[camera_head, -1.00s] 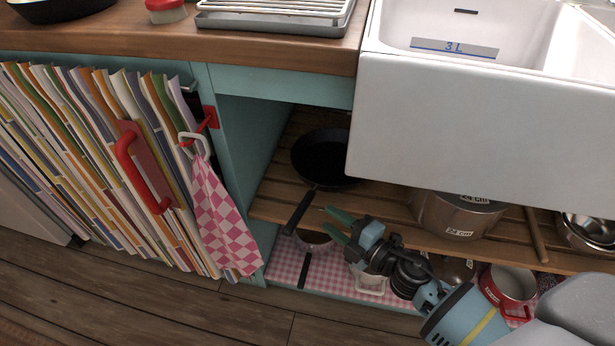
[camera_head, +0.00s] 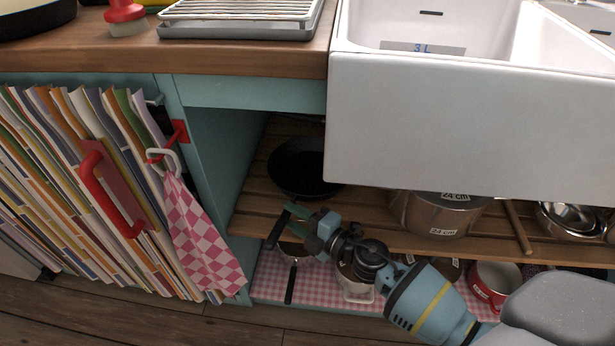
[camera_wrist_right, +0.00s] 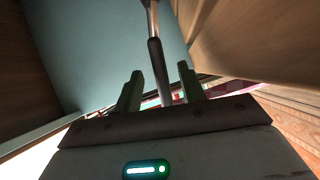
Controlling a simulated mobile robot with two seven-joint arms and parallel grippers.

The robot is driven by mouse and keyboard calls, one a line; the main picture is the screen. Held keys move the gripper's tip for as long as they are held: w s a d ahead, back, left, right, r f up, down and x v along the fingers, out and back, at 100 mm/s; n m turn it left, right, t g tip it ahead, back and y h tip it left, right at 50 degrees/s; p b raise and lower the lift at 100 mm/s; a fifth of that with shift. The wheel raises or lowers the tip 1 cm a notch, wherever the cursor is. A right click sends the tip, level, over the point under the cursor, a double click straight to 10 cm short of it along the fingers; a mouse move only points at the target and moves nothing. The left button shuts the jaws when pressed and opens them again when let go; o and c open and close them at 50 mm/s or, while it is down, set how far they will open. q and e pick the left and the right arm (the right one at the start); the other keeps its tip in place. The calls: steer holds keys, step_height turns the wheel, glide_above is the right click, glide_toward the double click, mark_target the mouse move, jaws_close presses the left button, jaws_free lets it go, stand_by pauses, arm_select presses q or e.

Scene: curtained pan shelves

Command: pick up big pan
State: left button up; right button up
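The big pan (camera_head: 300,165) is a black frying pan on the upper slatted shelf under the sink. Its dark handle (camera_head: 276,232) points out over the shelf's front edge, to the lower left. My right gripper (camera_head: 291,219), with green fingers, is at the handle. In the right wrist view the right gripper (camera_wrist_right: 160,88) is open, with a handle (camera_wrist_right: 155,62) running down between its two fingers, apparently the pan's. I see no clear contact; the fingers stand apart from it. My left gripper is not in view.
A large steel pot (camera_head: 435,215) stands to the right on the same shelf (camera_head: 375,222). Below, a checkered lower shelf (camera_head: 325,283) holds smaller pans and a red pot (camera_head: 492,282). The teal cabinet side (camera_head: 210,165) and a pink checkered towel (camera_head: 200,235) are close on the left.

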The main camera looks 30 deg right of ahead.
steer(key=shift+x, duration=1.35)
steer(key=shift+c, duration=0.3)
jaws_close()
steer(key=shift+r, duration=0.15)
